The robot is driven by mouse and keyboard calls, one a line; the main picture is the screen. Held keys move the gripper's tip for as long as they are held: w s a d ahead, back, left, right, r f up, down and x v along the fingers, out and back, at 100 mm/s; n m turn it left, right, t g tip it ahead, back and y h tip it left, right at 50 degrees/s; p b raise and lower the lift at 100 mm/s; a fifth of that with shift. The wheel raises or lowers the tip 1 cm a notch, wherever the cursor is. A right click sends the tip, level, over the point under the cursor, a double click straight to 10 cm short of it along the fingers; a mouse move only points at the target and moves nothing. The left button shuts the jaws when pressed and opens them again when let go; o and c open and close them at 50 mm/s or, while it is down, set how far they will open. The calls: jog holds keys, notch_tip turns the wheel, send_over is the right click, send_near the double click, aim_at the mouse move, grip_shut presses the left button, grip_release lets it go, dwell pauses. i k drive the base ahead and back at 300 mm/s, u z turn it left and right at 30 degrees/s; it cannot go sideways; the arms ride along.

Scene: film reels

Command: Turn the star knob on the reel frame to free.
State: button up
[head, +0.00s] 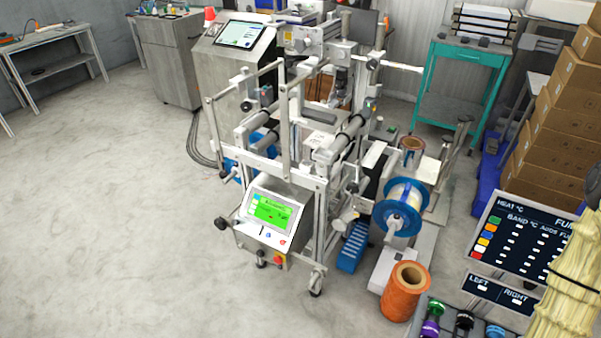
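A steel reel frame (318,185) with rollers and upright posts stands in the middle of the head view. Several small dark knobs show on it, one at its lower left (221,223) and one on its right side (352,188). They are too small for me to tell which is the star knob or how it is set. A reel with blue flanges and pale film (405,195) sits at the frame's right side. My gripper is not in view.
A panel with a green screen (270,212) is on the frame's front. An orange roll (405,292) stands on the floor at right front. Brown boxes (560,110) and a dark heat display (525,245) are at right. The floor at left (110,200) is clear.

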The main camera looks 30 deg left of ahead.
aim_at(352, 188)
jog(key=k, duration=0.5)
jog(key=u, duration=2.9)
jog(key=i, duration=0.85)
jog(key=z, duration=1.85)
